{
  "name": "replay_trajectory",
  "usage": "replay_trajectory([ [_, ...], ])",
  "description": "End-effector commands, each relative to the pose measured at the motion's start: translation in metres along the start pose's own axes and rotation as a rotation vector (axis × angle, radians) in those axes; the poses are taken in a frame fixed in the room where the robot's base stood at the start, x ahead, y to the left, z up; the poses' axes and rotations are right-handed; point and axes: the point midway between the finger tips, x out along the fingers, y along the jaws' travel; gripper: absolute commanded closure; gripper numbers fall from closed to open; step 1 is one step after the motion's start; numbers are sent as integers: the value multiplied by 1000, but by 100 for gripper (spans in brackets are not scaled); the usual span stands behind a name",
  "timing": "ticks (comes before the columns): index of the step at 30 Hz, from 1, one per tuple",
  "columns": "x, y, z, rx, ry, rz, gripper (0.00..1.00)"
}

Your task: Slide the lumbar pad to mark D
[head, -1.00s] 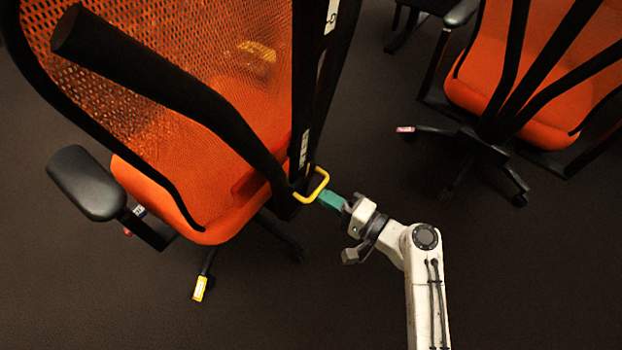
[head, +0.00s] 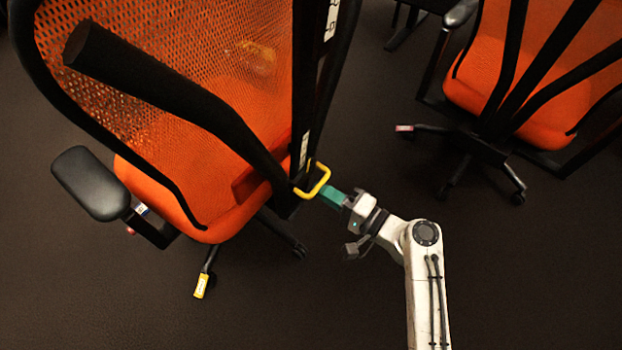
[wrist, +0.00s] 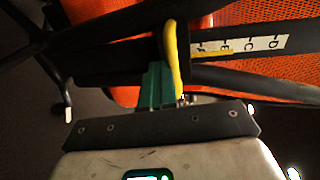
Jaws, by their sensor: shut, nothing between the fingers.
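The orange mesh office chair (head: 180,60) stands at left with its back towards me. A darker red block (head: 248,184), probably the lumbar pad, shows low behind the mesh. A yellow loop handle (head: 325,178) sticks out at the lower end of the black upright. My gripper (head: 330,197), with green fingers, is shut and empty at the handle. The fingers (wrist: 154,85) lie against or just beside the handle; contact is unclear.
A black armrest (head: 90,183) juts out at left. A chair foot with a yellow tag (head: 201,285) is below the seat. A second orange chair (head: 540,110) stands at right. Dark floor (head: 520,270) is clear at lower right.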

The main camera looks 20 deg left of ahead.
Motion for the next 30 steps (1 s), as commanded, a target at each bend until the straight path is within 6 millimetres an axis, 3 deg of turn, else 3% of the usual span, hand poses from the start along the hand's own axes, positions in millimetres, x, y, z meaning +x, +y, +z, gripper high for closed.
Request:
replay_trajectory([
  [30,2,-22,1,-2,-4,-4,100],
])
